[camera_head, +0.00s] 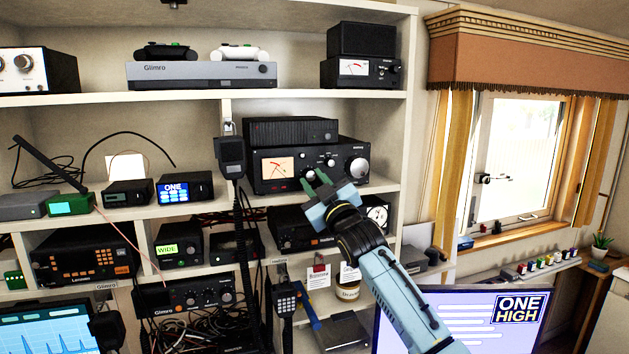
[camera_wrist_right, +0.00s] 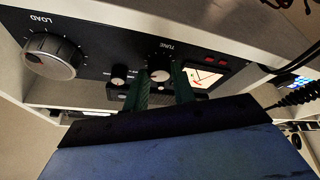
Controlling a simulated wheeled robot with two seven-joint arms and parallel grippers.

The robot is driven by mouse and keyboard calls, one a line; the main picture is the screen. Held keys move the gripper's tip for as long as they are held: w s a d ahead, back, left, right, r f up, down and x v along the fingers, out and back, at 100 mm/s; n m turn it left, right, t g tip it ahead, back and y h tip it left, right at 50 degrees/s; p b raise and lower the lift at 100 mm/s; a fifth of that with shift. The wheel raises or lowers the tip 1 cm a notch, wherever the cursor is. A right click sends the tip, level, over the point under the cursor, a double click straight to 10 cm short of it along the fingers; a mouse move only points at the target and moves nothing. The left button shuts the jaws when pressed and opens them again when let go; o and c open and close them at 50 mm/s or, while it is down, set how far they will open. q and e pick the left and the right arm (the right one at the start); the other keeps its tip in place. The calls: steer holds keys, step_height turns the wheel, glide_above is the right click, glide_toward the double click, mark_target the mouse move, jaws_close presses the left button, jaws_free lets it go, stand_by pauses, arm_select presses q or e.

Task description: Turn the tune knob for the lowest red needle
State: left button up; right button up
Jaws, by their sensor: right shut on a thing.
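The black radio unit (camera_head: 340,187) sits on a middle shelf. Its lit meter (camera_head: 277,168) is at the left of its face, with needles too small to read exactly; the meter also shows in the right wrist view (camera_wrist_right: 205,76). The tune knob (camera_wrist_right: 160,70), under the label TUNE, is between the green fingers of my right gripper (camera_wrist_right: 162,88), which is shut on it. In the head view my right gripper (camera_head: 316,180) is at the unit's face and hides most of that knob. My left gripper is not in view.
The large LOAD knob (camera_wrist_right: 53,56) and a small knob (camera_wrist_right: 119,73) are beside the tune knob. A hanging microphone (camera_head: 230,155) and its coiled cord are left of the unit. A shelf below holds another radio (camera_head: 292,229). A monitor (camera_head: 460,318) stands in front.

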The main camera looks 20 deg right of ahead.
steer(key=shift+r, duration=0.1)
steer(key=o, duration=1)
steer(key=shift+s+d+f, duration=0.1)
steer(key=shift+s+f, duration=0.25)
steer(key=shift+s, duration=0.05)
steer(key=b+v, duration=0.3)
steer(key=v, duration=0.9)
steer(key=shift+s+b, duration=0.25)
steer(key=shift+b, duration=0.15)
